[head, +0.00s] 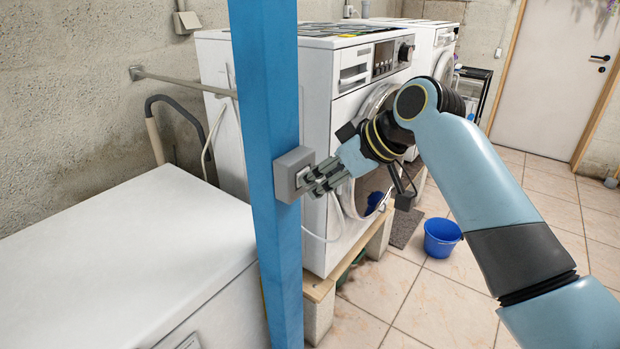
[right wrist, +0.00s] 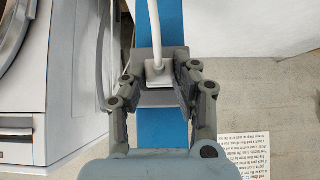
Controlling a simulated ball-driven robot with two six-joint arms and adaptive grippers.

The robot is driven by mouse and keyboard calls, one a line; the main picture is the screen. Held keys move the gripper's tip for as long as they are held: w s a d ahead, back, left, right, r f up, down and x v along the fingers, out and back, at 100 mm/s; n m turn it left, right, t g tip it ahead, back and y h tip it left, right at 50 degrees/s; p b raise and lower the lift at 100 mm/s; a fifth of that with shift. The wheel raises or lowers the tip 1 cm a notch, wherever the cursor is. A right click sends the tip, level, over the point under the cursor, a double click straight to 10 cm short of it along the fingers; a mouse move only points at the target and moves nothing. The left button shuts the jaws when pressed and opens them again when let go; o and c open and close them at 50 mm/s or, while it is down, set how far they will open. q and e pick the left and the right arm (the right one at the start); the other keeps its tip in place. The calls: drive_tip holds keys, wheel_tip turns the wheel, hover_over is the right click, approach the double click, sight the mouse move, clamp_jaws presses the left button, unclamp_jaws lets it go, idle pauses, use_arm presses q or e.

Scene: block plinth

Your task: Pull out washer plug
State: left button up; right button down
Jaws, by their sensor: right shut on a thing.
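The washer plug (right wrist: 158,73) is a small white plug with a white cable, at the grey socket box (head: 292,174) on the blue post (head: 268,120). My right gripper (head: 308,181) reaches the socket box from the right and is shut on the plug. In the right wrist view the gripper (right wrist: 157,80) has a finger on each side of the plug. The fingers mostly hide the plug in the head view. It appears seated at the box, but I cannot tell how deep. The white washer (head: 315,105) stands behind the post. My left gripper is not in view.
A white chest-like appliance (head: 130,255) fills the lower left. The washer stands on a wooden board (head: 330,283) over blocks. A blue bucket (head: 442,238) stands on the tiled floor, right of the washer. A second white machine (head: 440,40) is behind.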

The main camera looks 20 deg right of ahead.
drive_tip(key=shift+s+d, duration=0.2)
idle(0.5)
drive_tip(key=shift+s+d+p, duration=0.65)
drive_tip(key=shift+s+p, duration=0.15)
drive_tip(key=shift+s, duration=0.1)
drive_tip(key=s+d+p, duration=0.2)
drive_tip(key=s, duration=0.1)
drive_tip(key=shift+d, duration=0.25)
